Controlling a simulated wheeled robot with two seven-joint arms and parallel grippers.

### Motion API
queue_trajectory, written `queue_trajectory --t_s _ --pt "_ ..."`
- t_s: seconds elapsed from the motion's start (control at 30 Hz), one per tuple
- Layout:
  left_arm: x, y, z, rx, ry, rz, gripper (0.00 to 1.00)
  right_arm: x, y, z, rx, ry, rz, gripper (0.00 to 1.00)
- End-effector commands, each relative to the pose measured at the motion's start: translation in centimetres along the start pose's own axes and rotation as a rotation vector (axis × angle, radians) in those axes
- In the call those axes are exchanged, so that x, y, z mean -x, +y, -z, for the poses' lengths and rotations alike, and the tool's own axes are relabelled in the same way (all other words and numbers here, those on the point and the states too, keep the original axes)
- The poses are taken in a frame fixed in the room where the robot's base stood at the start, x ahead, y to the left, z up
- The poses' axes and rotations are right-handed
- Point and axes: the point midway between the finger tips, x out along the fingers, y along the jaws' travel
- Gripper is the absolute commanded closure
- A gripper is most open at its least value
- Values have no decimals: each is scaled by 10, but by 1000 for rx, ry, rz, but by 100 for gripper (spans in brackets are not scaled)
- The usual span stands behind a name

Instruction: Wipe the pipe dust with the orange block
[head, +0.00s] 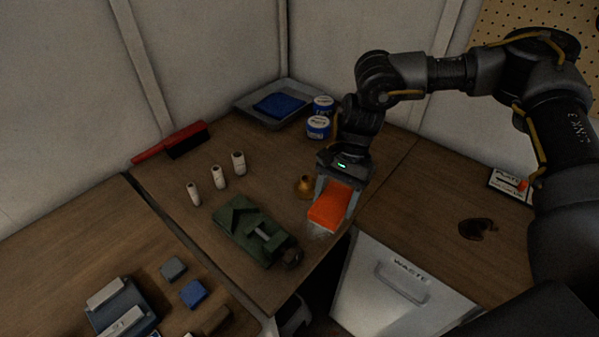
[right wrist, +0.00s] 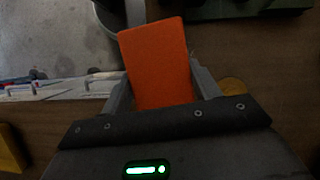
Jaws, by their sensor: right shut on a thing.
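The orange block (head: 329,206) is held in my right gripper (head: 338,196), close above or on the table near its front edge. In the right wrist view the orange block (right wrist: 157,62) stands out between the two fingers of the right gripper (right wrist: 160,92). My left gripper is not in view.
A green vise (head: 252,232) sits left of the block, and a small brass piece (head: 305,186) just behind it. Blue-white cans (head: 318,127), a grey tray (head: 243,105) and a red brush (head: 180,142) lie at the back. A waste bin (head: 385,290) stands in front right.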

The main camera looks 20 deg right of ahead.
Motion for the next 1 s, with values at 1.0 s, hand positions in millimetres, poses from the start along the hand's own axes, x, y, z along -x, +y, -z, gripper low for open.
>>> queue_trajectory --t_s 1.0 --pt "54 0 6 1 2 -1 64 12 -13 35 -808 1 335 57"
